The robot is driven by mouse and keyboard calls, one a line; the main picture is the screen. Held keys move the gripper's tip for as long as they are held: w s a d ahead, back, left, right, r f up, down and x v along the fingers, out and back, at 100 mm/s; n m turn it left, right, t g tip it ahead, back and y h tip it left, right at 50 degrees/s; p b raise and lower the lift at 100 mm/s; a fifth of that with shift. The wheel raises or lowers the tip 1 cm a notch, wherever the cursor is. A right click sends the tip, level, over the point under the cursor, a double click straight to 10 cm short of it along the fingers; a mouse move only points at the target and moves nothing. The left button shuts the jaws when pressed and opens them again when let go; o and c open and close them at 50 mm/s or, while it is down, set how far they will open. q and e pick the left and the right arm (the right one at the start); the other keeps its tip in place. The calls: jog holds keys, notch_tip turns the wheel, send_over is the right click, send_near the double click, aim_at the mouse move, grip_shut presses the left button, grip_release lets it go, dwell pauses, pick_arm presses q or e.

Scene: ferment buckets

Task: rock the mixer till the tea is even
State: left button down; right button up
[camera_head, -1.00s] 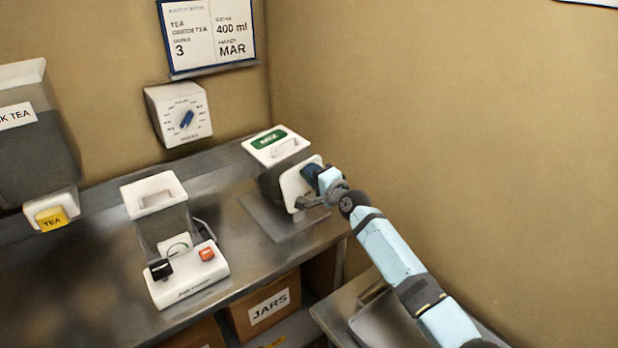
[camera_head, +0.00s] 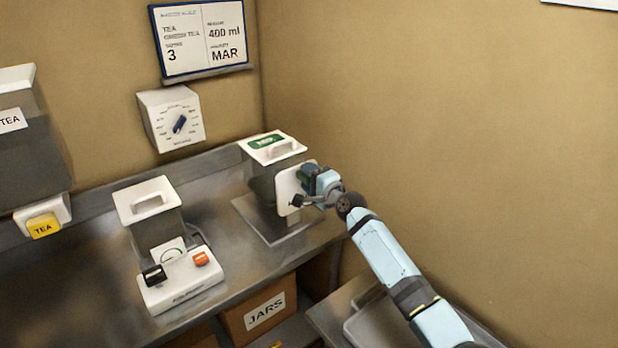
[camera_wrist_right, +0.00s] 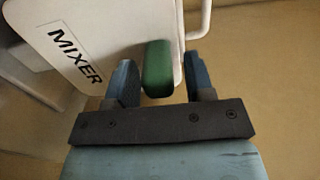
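The mixer (camera_head: 262,187) is a dark see-through box with a white lid and a green label, on a metal plate at the back right of the counter. Its white side panel (camera_head: 289,190) faces my right gripper (camera_head: 307,182). In the right wrist view the panel (camera_wrist_right: 110,25) reads MIXER and looks tilted. A green grip (camera_wrist_right: 158,68) sticks out from it between the two blue fingers of my right gripper (camera_wrist_right: 164,78). A gap shows beside the grip, clearest on the right, so the fingers look open around it. The tea inside cannot be made out. My left gripper is out of view.
A white-lidded jar stands on a base (camera_head: 182,282) with black and orange knobs, left of the mixer. A tea dispenser with a yellow TEA tap (camera_head: 44,226) is at far left. A dial (camera_head: 172,119) and card (camera_head: 201,42) hang behind. A JARS box (camera_head: 262,308) is below.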

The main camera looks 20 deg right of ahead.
jog(key=v, duration=1.3)
jog(key=shift+s+b, duration=0.3)
jog(key=shift+s, duration=0.1)
dwell(0.4)
